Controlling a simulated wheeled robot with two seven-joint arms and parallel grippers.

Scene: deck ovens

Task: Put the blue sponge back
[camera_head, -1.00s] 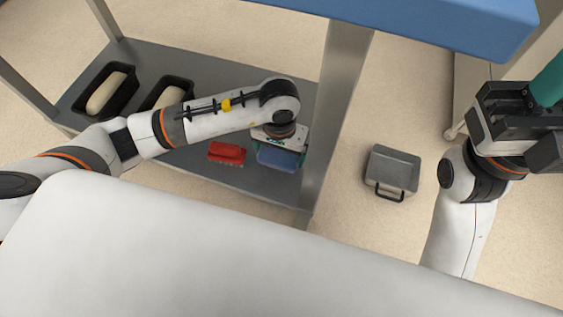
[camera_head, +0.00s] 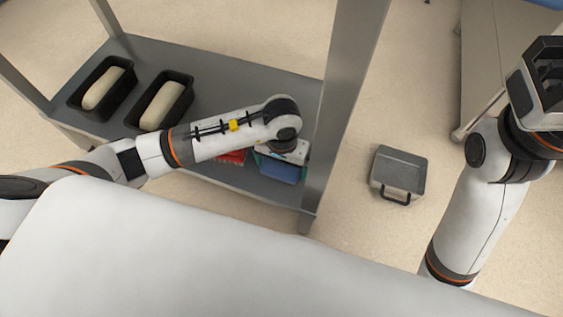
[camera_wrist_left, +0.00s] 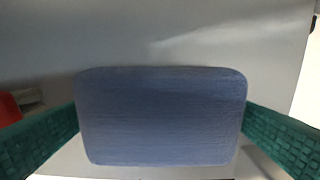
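The blue sponge (camera_head: 279,172) is low over the grey shelf (camera_head: 215,65), near its front right corner. In the left wrist view the sponge (camera_wrist_left: 160,115) fills the space between the green fingers, with its two sides against them. My left gripper (camera_wrist_left: 161,112) is shut on the sponge. In the head view the left wrist (camera_head: 283,145) hides part of the gripper and the sponge's far side. I cannot tell whether the sponge touches the shelf. My right gripper (camera_head: 548,80) is at the right edge, and its fingertips do not show.
A red brush (camera_head: 232,157) lies just left of the sponge, partly behind my left arm; its red end (camera_wrist_left: 9,108) shows in the wrist view. Two black loaf pans (camera_head: 137,125) (camera_head: 75,101) with dough stand farther left. A metal post rises right of the sponge. A grey box (camera_head: 399,170) sits on the floor.

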